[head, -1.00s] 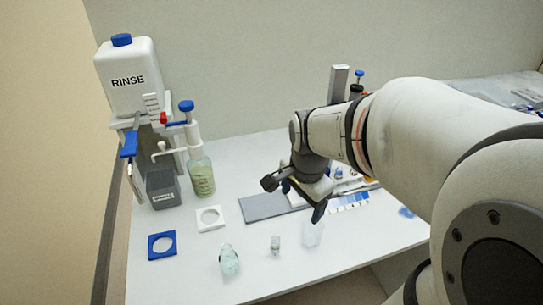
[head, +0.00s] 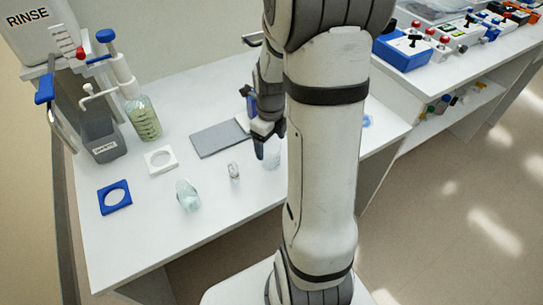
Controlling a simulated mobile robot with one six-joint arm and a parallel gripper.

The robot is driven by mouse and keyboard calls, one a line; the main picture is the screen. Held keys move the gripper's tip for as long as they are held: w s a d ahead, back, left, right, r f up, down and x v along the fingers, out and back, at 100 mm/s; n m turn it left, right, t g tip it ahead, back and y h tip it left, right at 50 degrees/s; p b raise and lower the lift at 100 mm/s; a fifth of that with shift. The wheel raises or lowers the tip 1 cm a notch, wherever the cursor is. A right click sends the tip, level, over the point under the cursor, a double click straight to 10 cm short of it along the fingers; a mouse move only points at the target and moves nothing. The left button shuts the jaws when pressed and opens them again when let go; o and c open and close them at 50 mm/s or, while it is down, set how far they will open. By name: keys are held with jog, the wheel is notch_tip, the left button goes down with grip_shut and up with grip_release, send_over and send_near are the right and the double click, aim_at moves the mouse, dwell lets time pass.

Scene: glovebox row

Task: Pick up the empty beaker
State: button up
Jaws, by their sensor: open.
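A clear, empty-looking beaker (head: 271,159) stands on the white bench, left of my arm. My gripper (head: 266,142) points down at it with its dark fingers open. One finger overlaps the beaker's upper left side in the picture; I cannot tell whether it touches. My arm stands close on the right and may hide part of the beaker. A small clear vial (head: 234,171) stands just left of the beaker. A pale, clear glass vessel (head: 187,196) is farther left, nearer the front edge; its contents are unclear.
A grey mat (head: 215,138) lies behind the vial. A white ring holder (head: 160,160) and a blue one (head: 115,198) are at the left. Behind them are a pump bottle (head: 144,120), a grey container (head: 101,140) and a RINSE jug (head: 35,35). The front bench is clear.

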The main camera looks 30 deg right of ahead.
aim_at(271, 151)
notch_tip(271, 151, down, 5)
jog(key=shift+r, duration=0.2)
jog(key=c, duration=1)
